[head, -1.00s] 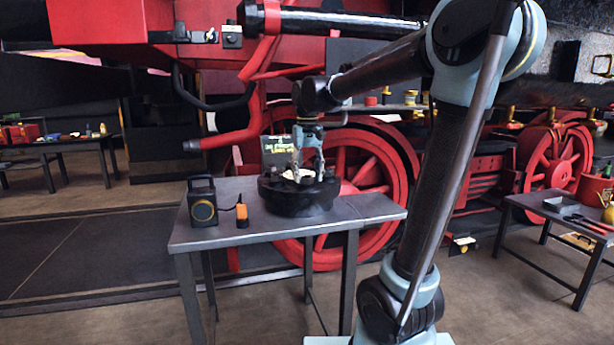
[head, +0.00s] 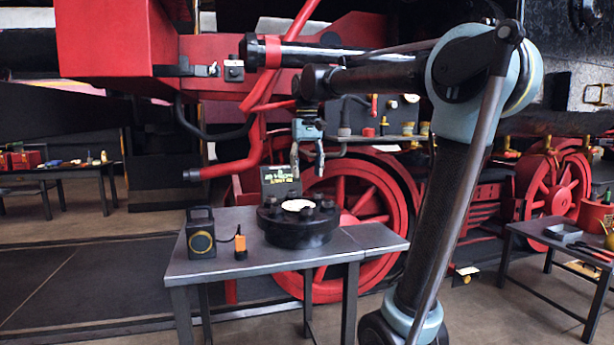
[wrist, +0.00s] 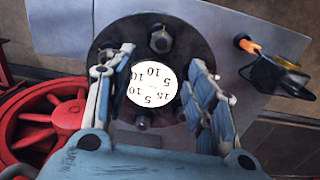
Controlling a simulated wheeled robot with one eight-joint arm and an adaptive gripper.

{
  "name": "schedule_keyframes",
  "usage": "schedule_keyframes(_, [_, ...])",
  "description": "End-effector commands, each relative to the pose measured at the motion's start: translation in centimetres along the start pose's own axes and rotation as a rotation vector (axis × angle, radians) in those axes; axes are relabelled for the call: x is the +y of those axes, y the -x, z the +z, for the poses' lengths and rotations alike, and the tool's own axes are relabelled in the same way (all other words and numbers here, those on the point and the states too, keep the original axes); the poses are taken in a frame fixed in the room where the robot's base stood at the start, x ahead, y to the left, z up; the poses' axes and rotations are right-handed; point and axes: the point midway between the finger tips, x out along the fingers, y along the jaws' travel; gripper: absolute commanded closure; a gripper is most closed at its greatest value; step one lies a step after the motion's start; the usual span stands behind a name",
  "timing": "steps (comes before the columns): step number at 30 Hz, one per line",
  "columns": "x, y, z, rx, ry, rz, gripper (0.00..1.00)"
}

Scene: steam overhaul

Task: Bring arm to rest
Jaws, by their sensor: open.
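My gripper (head: 307,160) is open and empty in the head view. It hangs pointing down above a black round flanged part (head: 298,228) on the grey table, with a clear gap between them. In the wrist view my gripper (wrist: 162,85) has its two fingers spread, and a pale dial disc (wrist: 153,84) printed with 5, 10 and 15 shows between them. The disc (head: 297,205) lies on top of the black part, which has several bolts around its rim. My arm reaches in from the right, bent at a high elbow.
Behind are the locomotive's red wheel (head: 345,200) and red pipe (head: 225,168). Another table (head: 560,238) stands right.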

Motion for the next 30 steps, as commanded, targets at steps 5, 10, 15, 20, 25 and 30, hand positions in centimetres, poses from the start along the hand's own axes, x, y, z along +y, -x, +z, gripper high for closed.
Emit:
schedule_keyframes(5, [0.0, 0.0, 0.0, 0.000, 0.000, 0.000, 0.50])
schedule_keyframes(10, [0.7, -0.7, 0.8, 0.005, -0.008, -0.001, 0.50])
schedule_keyframes(15, [3.3, -3.5, 3.9, 0.028, -0.038, -0.003, 0.50])
schedule_keyframes(20, [6.0, -7.5, 8.0, 0.056, -0.074, -0.004, 0.50])
schedule_keyframes(25, [8.3, -12.1, 12.3, 0.087, -0.111, -0.002, 0.50])
schedule_keyframes(30, [10.0, -17.2, 16.6, 0.117, -0.148, 0.003, 0.50])
